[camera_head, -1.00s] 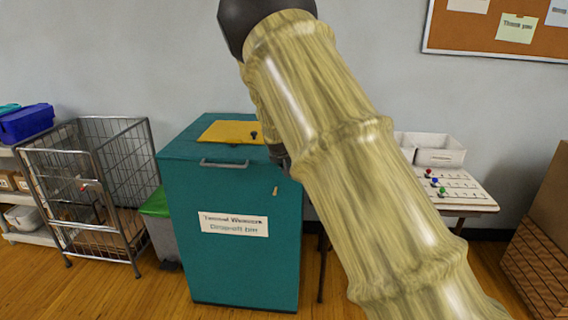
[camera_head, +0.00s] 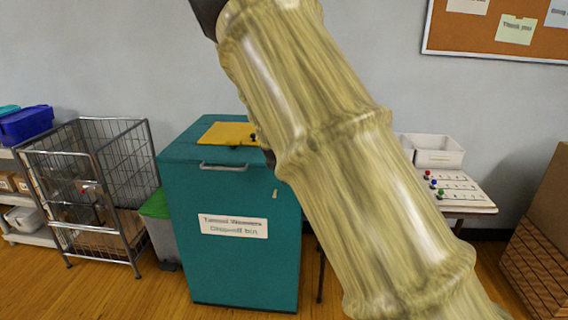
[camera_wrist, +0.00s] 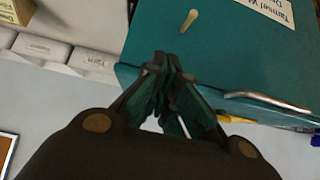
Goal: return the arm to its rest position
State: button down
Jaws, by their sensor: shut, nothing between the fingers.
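My arm, in a patterned yellow-green sleeve, crosses the head view from the lower right to the top middle. My gripper is hidden in the head view. In the wrist view my gripper (camera_wrist: 165,65) is shut and empty, its fingertips together. Beyond it is the teal drop-off bin (camera_wrist: 250,60), seen tilted, with its metal handle and a small tan peg. The fingers appear apart from the bin, though the distance is hard to judge. In the head view the teal bin (camera_head: 235,265) stands upright with a yellow panel (camera_head: 228,133) on top.
A wire cage cart (camera_head: 85,190) and a grey bin with a green lid (camera_head: 155,205) stand left of the teal bin. A table (camera_head: 470,200) with white trays (camera_head: 438,152) is to the right, partly behind my arm. A brown box (camera_head: 545,235) stands far right.

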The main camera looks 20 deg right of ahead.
jog(key=shift+s+a+f, duration=0.35)
jog(key=shift+s+a, duration=0.15)
jog(key=shift+s, duration=0.35)
jog(key=shift+s+a+f, duration=0.3)
jog(key=shift+s+a, duration=0.2)
jog(key=shift+s, duration=0.3)
